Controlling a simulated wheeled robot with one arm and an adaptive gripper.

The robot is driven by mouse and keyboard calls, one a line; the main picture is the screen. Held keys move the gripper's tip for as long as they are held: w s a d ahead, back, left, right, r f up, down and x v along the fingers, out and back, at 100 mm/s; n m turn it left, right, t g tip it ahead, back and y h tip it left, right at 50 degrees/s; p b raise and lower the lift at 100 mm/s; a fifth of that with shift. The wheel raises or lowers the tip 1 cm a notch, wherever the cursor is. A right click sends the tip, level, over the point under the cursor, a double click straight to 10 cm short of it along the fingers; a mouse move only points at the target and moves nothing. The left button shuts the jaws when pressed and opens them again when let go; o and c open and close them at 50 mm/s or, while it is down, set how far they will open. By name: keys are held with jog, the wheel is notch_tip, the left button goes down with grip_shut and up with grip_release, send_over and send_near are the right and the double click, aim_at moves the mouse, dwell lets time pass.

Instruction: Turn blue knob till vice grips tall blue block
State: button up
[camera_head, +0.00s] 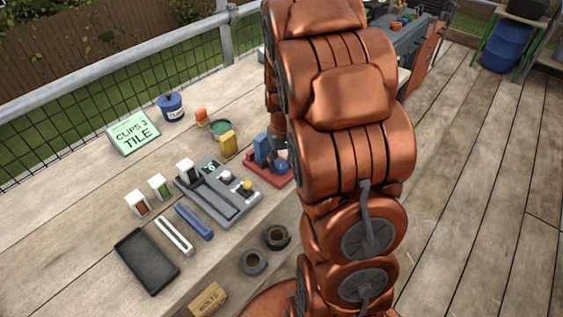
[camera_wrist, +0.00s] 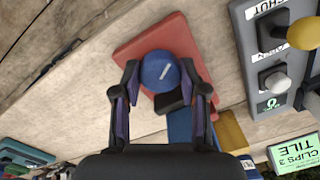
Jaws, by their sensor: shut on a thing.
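The blue knob (camera_wrist: 158,73) is round with a pale mark on its face; in the head view it (camera_head: 281,166) sits at the right of the red vice base (camera_head: 258,172). My gripper (camera_wrist: 160,78) is shut on the knob, a finger on either side. The red base (camera_wrist: 185,33) also shows in the wrist view. The tall blue block (camera_head: 262,147) stands upright at the vice, left of the knob; in the wrist view it (camera_wrist: 180,128) is partly behind my gripper. I cannot tell whether the vice jaws touch it. My arm hides part of the gripper in the head view.
A grey switch panel (camera_head: 220,199) lies left of the vice, close by. A black tray (camera_head: 146,262), blue strip (camera_head: 193,221) and two cups (camera_head: 253,262) lie nearer the front.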

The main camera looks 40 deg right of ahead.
aim_at(283, 164)
jog(key=o, duration=0.9)
jog(key=shift+c, duration=0.2)
notch_tip(283, 164, up, 12)
jog(key=shift+d, duration=0.2)
jog(key=shift+s, duration=0.1)
